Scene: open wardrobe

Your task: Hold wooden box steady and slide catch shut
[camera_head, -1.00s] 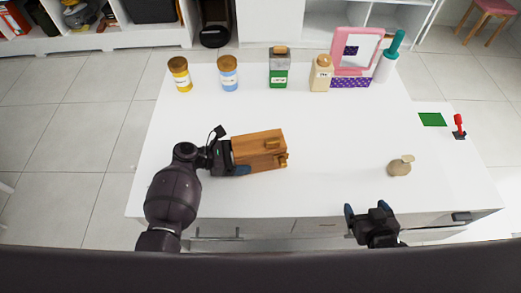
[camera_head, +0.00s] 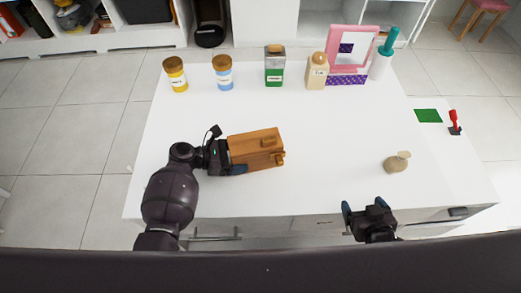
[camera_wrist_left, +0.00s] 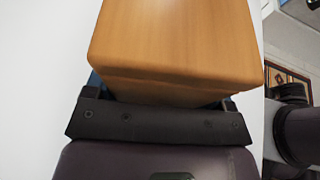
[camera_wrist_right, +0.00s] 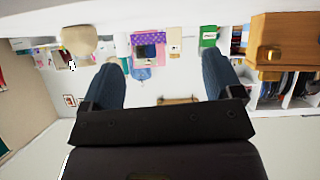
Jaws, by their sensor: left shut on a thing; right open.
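The wooden box (camera_head: 256,149) lies on the white table, left of the middle. Small wooden catch parts show on its top and at its right end; whether the catch is shut is too small to tell. My left gripper (camera_head: 236,157) is shut on the box's left end. In the left wrist view the box (camera_wrist_left: 175,45) fills the space between the fingers. My right gripper (camera_head: 363,207) is open and empty at the table's front edge, right of the box and apart from it. The box also shows at the upper right of the right wrist view (camera_wrist_right: 285,40).
A yellow jar (camera_head: 176,76), a blue jar (camera_head: 222,74), a green-labelled jar (camera_head: 275,67), a beige bottle (camera_head: 317,72) and a pink-framed mirror (camera_head: 353,50) stand along the back. The table between box and pouch is clear.

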